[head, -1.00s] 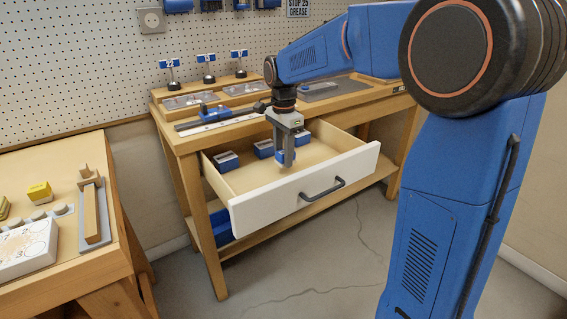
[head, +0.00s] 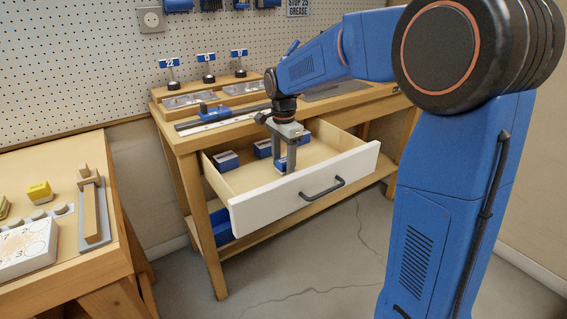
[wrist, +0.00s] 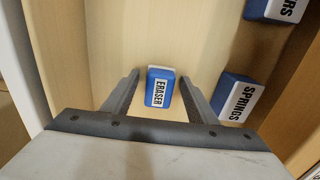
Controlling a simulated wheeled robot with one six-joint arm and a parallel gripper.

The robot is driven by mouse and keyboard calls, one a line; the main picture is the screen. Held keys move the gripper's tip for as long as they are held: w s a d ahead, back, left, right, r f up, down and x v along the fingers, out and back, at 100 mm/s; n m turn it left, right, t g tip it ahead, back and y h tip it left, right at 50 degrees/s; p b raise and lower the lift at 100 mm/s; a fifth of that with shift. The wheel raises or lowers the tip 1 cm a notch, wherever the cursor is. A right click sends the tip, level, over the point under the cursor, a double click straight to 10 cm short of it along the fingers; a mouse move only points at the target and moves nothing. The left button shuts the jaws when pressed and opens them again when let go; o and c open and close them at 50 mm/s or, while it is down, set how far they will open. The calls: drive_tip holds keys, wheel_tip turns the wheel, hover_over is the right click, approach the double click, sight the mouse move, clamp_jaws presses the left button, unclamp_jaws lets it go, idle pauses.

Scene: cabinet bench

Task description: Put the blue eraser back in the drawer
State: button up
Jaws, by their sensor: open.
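The blue eraser (wrist: 158,90), a small block with a white top labelled ERASER, is in the open drawer (head: 320,182). In the wrist view it sits between the two fingers of my gripper (wrist: 160,77), with a gap on each side. In the head view my gripper (head: 284,170) reaches straight down into the drawer near its front panel, and its fingers partly hide the eraser. My gripper is open, with the eraser apparently resting on the drawer floor.
A blue box labelled SPRINGS (wrist: 236,98) and another blue box (wrist: 276,9) lie to the right in the wrist view. The head view shows a blue box (head: 227,160) at the drawer's left. The workbench top (head: 185,140) stands behind.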

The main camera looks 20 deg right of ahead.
sight(283, 160)
wheel_tip(283, 160, up, 12)
drive_tip(key=s+d+n, duration=0.1)
drive_tip(key=s+n, duration=0.1)
drive_tip(key=s, duration=0.4)
drive_tip(key=s+d+f+n+t, duration=0.1)
drive_tip(key=s+d+n, duration=0.1)
drive_tip(key=s, duration=0.4)
drive_tip(key=s+d+n+t, duration=0.1)
drive_tip(key=s+d+n, duration=0.1)
drive_tip(key=s, duration=0.4)
drive_tip(key=shift+f+n, duration=0.25)
drive_tip(key=shift+n, duration=0.35)
drive_tip(key=s+d+f+n+t, duration=0.1)
drive_tip(key=s+f+n, duration=0.2)
drive_tip(key=s+f, duration=0.2)
drive_tip(key=s+d+f+n+t, duration=0.1)
drive_tip(key=s+f+n, duration=0.3)
drive_tip(key=s, duration=0.6)
drive_tip(key=shift+s+d+f+t, duration=0.15)
drive_tip(key=shift+d+f+t, duration=0.15)
drive_tip(key=shift+f+t, duration=0.1)
drive_tip(key=shift+c, duration=0.6)
